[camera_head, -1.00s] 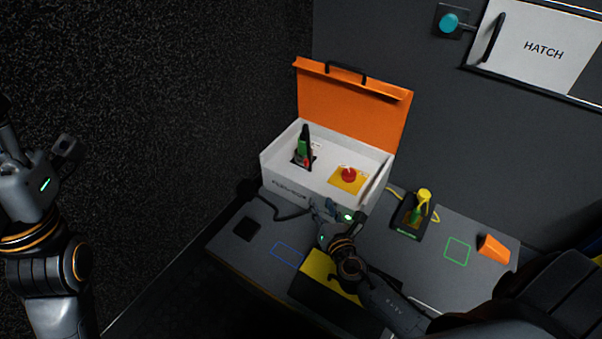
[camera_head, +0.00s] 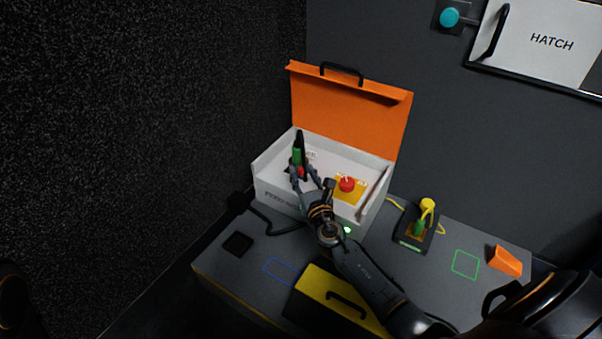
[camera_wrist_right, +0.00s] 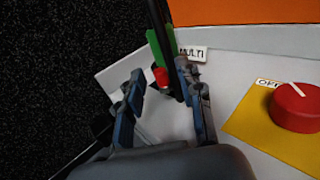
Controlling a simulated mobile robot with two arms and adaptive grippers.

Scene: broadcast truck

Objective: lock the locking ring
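A white case (camera_head: 270,190) with an open orange lid stands at the back of the table. In its left part is a green and black upright connector (camera_head: 298,157), seen also in the wrist view (camera_wrist_right: 158,45), by a "MULTI" label. A small red piece (camera_wrist_right: 161,77) shows low on it; I cannot tell for sure whether this is the locking ring. My right gripper (camera_head: 311,177) is open, its fingers reaching into the case. In the wrist view its fingertips (camera_wrist_right: 162,72) are either side of the red piece, with no clear contact. My left gripper is out of view.
A red knob (camera_head: 347,184) on a yellow plate sits right of the gripper inside the case. A yellow-topped black box (camera_head: 330,287) lies under my right arm. A stand with a yellow-green plug (camera_head: 420,225) and an orange block (camera_head: 504,260) are to the right.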

